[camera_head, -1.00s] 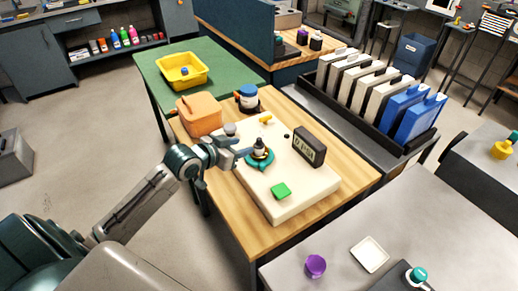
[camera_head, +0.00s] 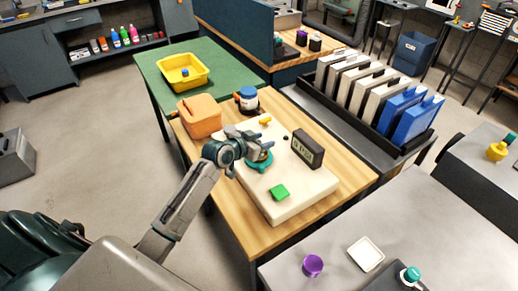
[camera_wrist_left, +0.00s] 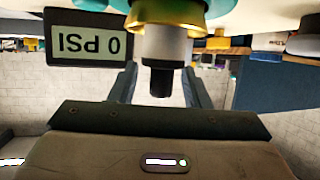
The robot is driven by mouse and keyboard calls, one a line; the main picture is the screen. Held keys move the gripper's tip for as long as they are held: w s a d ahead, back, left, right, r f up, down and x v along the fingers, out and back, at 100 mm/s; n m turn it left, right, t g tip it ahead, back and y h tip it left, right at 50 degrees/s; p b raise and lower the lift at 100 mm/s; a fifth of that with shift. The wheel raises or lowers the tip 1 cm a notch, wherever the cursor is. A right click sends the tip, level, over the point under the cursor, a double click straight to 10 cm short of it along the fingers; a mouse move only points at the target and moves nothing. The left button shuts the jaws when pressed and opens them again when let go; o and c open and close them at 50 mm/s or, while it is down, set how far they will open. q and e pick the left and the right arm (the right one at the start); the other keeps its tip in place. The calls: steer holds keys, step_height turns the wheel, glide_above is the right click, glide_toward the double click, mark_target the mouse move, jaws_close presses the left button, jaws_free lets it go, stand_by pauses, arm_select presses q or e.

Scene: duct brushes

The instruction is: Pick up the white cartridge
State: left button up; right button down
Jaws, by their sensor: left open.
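The white cartridge (camera_wrist_left: 165,47) shows in the left wrist view as a short pale cylinder with a black tip (camera_wrist_left: 161,80), against a gold ring (camera_wrist_left: 165,14). In the head view my gripper mostly hides it, above a teal ring (camera_head: 262,163) on the white slab (camera_head: 300,192). My left gripper (camera_head: 260,143) is open at the cartridge. In the wrist view its two fingers (camera_wrist_left: 158,72) stand either side of the black tip, with gaps visible. My right gripper is not in view.
A gauge reading 0 PSI (camera_head: 308,149) stands close right of the gripper. An orange case (camera_head: 199,116) and a blue-and-white jar (camera_head: 247,99) stand behind on the wooden table (camera_head: 352,172).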

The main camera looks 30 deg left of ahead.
arm_select(q)
jaws_close()
steer(key=shift+r, duration=0.15)
